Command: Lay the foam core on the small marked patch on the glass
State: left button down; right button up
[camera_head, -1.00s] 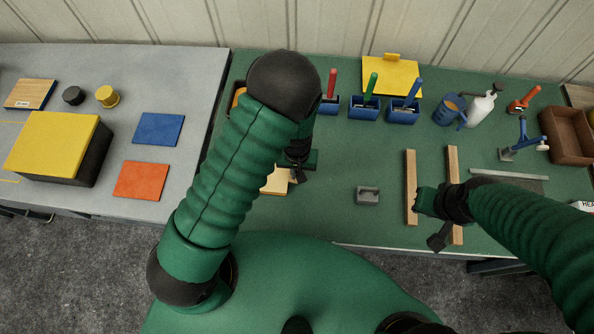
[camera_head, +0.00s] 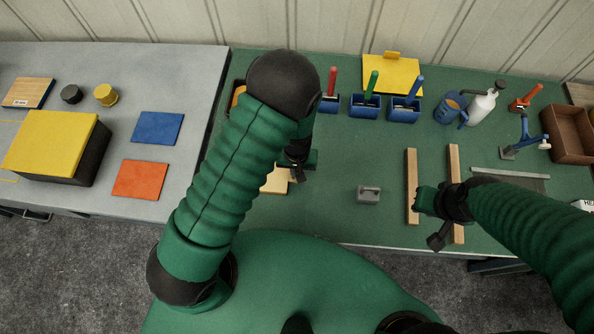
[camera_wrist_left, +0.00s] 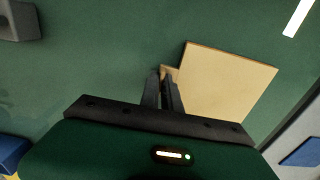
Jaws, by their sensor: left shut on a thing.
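A flat cream-tan board (camera_head: 275,181), which looks like the foam core, is on or just above the green bench top, partly hidden behind my left arm in the head view. In the left wrist view the board (camera_wrist_left: 225,90) shows as a square with a small tab at its edge. My left gripper (camera_wrist_left: 164,76) is shut on that tab; it also shows in the head view (camera_head: 297,174). I cannot tell whether the board touches the bench. My right gripper (camera_head: 437,238) hangs by two wooden strips; its jaw opening is unclear. I cannot make out the glass or a marked patch.
A grey block (camera_head: 368,195) stands right of the board. Wooden strips (camera_head: 411,187) lie farther right. Blue holders (camera_head: 364,106) and a yellow board (camera_head: 392,75) line the back. The left grey table holds a yellow-topped block (camera_head: 48,142), an orange square (camera_head: 140,180) and a blue square (camera_head: 158,129).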

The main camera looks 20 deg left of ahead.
pick_arm(q)
jog(key=c, duration=1.5)
grip_release()
jog(key=o, duration=0.6)
jog(key=shift+c, duration=0.2)
notch_tip(320, 180, up, 7)
jog(key=p, duration=0.6)
jog(key=shift+r, duration=0.1)
